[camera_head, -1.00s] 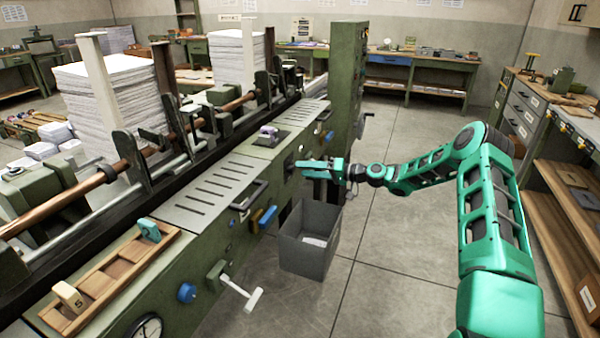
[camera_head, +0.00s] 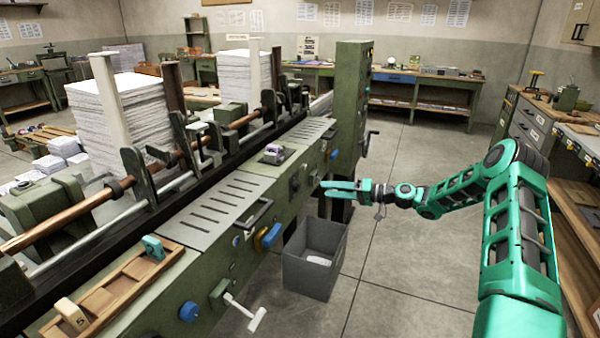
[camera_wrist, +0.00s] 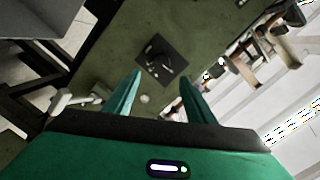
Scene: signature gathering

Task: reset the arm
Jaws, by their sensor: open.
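My gripper (camera_head: 326,188) is green and reaches left toward the front of the long green machine (camera_head: 235,257). In the wrist view my gripper (camera_wrist: 158,88) has its two fingers well apart, with nothing between them. Past the fingertips is the machine's green front with a dark square plate and a knob (camera_wrist: 158,58). The fingers look apart from the plate, though the exact gap cannot be told. My arm stretches out bent from the right side of the head view.
A grey bin (camera_head: 313,262) with something white inside stands on the floor below my gripper. A wooden tray (camera_head: 112,292) holds numbered blocks on the machine. Paper stacks (camera_head: 125,120) stand behind. A wooden shelf unit (camera_head: 572,205) is at right; the floor between is clear.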

